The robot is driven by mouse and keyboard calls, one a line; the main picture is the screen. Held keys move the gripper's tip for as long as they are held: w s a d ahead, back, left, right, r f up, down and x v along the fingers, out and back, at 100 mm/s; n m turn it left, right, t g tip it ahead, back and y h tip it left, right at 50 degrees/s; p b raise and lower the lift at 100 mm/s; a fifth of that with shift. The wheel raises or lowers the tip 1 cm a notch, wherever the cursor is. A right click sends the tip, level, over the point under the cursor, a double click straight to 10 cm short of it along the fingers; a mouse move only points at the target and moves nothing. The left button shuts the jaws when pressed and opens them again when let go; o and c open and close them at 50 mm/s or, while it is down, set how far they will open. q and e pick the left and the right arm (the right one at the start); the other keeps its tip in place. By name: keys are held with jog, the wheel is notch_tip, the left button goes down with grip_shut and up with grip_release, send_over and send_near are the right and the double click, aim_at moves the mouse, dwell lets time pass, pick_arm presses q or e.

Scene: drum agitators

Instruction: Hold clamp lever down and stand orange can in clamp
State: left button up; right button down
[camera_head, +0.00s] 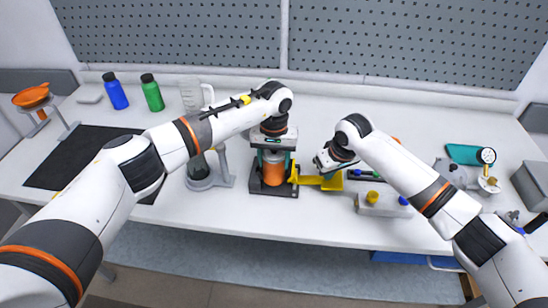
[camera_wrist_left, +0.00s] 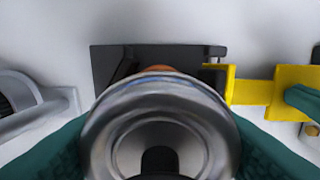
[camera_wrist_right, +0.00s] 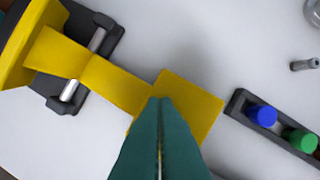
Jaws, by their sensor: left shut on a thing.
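The orange can (camera_head: 273,170) is upright between the fingers of my left gripper (camera_head: 272,150), over the black clamp base (camera_head: 260,189). Its silver top (camera_wrist_left: 160,115) fills the middle of the left wrist view and hides its lower end, so I cannot tell whether it touches the base. The yellow clamp lever (camera_head: 332,182) extends right from the clamp; its wide pad also shows in the right wrist view (camera_wrist_right: 190,100). My right gripper (camera_wrist_right: 160,103) has its teal fingers together, with the tips over the pad, apparently pressing on it.
A grey stand (camera_head: 199,175) is close left of the clamp. A grey block with coloured knobs (camera_head: 383,205) is right of the lever. Blue (camera_head: 116,92) and green (camera_head: 152,94) bottles stand at the back left. White table is free in front of the clamp.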

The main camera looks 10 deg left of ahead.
jog(key=shift+f, duration=0.1)
pick_arm(q)
jog(key=o, duration=0.8)
jog(key=shift+f, duration=0.1)
jog(key=o, duration=0.4)
jog(key=shift+s+a, duration=0.1)
jog(key=shift+a, duration=0.05)
pick_arm(e)
jog(key=shift+s+a, duration=0.1)
jog(key=shift+a, duration=0.1)
pick_arm(q)
jog(key=shift+s+d+f, duration=0.1)
jog(key=shift+d, duration=0.1)
